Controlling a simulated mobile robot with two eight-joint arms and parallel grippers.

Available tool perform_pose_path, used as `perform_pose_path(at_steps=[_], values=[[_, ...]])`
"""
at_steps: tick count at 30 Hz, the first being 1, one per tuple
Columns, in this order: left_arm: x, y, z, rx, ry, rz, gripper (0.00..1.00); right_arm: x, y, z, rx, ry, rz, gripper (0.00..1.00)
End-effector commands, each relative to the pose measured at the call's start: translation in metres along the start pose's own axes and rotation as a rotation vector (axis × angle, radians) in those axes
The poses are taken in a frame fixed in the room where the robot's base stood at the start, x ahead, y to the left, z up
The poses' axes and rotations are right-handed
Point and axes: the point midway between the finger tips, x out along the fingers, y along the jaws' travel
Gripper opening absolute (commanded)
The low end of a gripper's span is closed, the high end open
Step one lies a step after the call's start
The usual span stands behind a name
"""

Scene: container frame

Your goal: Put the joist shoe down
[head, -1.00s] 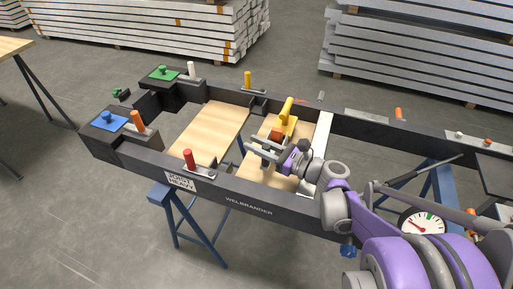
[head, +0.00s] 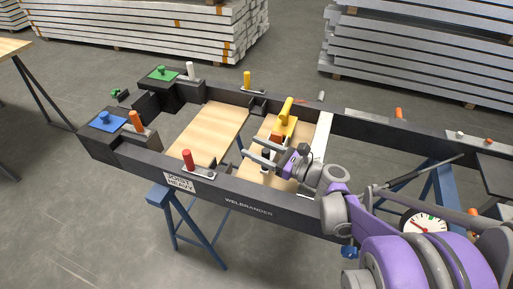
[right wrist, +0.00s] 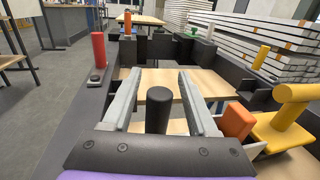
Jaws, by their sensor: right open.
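The joist shoe seems to be the small dark bracket (head: 258,105) at the inner face of the far rail. In the right wrist view a dark open bracket (right wrist: 257,93) shows at the right rail, beyond the yellow tool. My right gripper (head: 248,149) is open over the inside of the black frame, above the nearer wooden board. In the right wrist view its two grey fingers (right wrist: 160,80) stand wide apart, with no shoe between them. The bracket is apart from the fingers. My left gripper is not in view.
A yellow-handled tool (head: 287,112) stands right beside the gripper; an orange block (right wrist: 237,122) is next to it in the wrist view. A red peg (head: 188,158) stands on the near rail (head: 235,192). The left wooden board (head: 208,133) is bare.

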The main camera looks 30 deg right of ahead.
Motion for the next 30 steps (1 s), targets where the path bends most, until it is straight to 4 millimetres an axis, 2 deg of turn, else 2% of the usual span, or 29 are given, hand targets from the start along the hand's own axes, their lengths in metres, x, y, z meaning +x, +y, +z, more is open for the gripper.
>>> perform_pose_path(at_steps=[5, 8, 15, 21, 25, 30], values=[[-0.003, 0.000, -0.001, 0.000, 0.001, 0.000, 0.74, -0.009, -0.001, 0.003, -0.001, 0.000, -0.002, 0.59], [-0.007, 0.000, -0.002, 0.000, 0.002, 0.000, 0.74, -0.026, -0.001, 0.003, -0.001, 0.001, -0.004, 0.59], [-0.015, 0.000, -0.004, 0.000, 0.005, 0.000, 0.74, -0.079, -0.001, 0.004, -0.001, 0.000, -0.006, 0.59], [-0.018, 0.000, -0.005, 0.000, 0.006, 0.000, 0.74, -0.110, -0.001, 0.003, -0.001, 0.000, -0.004, 0.59], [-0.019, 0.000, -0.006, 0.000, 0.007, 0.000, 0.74, -0.119, 0.000, 0.002, 0.000, 0.000, -0.002, 0.59], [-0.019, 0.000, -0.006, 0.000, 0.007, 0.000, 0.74, -0.120, 0.000, 0.002, 0.001, 0.000, 0.001, 0.59]])
